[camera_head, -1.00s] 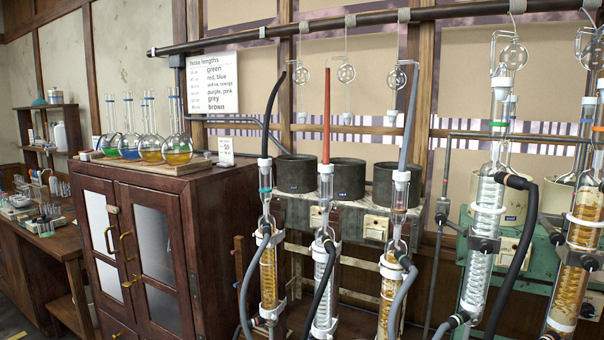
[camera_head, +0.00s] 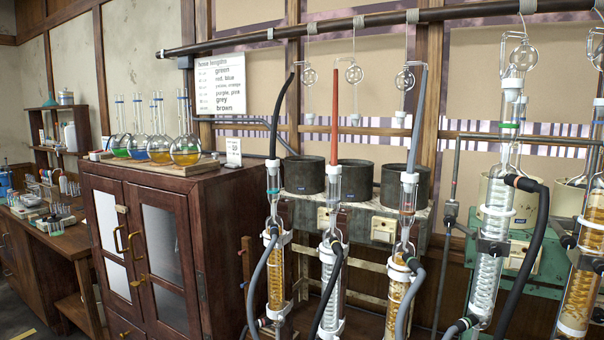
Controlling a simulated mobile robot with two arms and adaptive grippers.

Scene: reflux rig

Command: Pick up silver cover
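I cannot make out a silver cover for certain in the head view. Neither my left nor my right gripper is in view. A small greyish canister (camera_head: 66,97) stands on top of the wall shelf at the far left, too small to tell what it is.
A dark wooden cabinet (camera_head: 196,215) carries several round flasks (camera_head: 186,150) on a board. Glass condensers with hoses (camera_head: 333,262) and dark pots (camera_head: 355,180) fill the middle and right. A cluttered wooden bench (camera_head: 62,240) is at the left, with a little floor showing below.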

